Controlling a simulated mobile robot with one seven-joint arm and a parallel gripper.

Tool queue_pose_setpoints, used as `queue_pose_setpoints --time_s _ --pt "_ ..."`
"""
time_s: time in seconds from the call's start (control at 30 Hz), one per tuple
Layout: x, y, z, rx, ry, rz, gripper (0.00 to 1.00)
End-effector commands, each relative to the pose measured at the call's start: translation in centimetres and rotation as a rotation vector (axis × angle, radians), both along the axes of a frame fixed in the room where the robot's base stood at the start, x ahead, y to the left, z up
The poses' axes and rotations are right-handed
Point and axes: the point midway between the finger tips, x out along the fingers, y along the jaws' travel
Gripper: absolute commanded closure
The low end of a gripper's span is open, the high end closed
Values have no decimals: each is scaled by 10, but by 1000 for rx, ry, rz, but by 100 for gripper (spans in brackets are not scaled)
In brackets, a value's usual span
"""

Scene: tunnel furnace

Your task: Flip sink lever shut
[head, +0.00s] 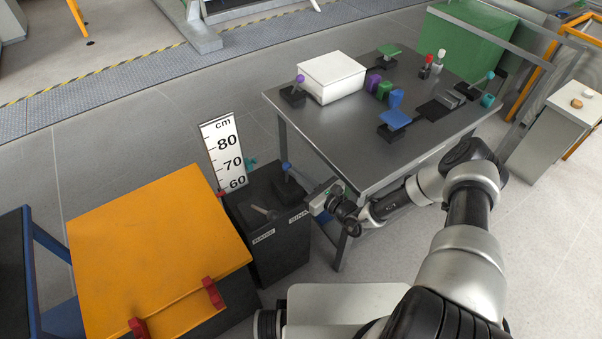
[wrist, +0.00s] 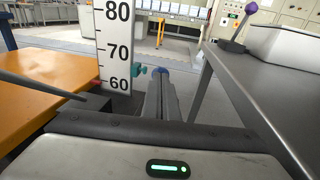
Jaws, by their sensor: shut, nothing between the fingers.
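A dark control box (head: 280,257) has two levers on top and two small labels on its front. The right label looks like it reads SINK, though it is small. The lever behind it, the sink lever (head: 287,177), stands roughly upright with a blue knob (head: 285,166). The other lever (head: 265,211) is grey and lies low to the left. My gripper (head: 312,203) is shut and empty, just right of the sink lever. In the wrist view the shut fingers (wrist: 161,95) point toward the blue knob (wrist: 162,71), which shows just past their tips; contact cannot be told.
A height scale (head: 222,152) stands behind the box. An orange-topped cabinet (head: 150,250) adjoins it on the left. A steel table (head: 345,130) with a white box (head: 332,76) and several coloured blocks stands to the right, its edge close to my gripper.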

Motion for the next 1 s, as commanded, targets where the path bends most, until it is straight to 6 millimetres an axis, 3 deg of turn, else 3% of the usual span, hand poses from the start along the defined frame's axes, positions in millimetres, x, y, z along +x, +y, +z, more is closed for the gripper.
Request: queue_pose_setpoints --time_s 0.03,0.1,0.53,1.0 --pt "4 3 16 -25 34 2 100" --pt "9 7 18 -62 90 3 100" --pt "39 27 19 -249 362 2 100" --pt "50 34 16 -246 361 0 100"
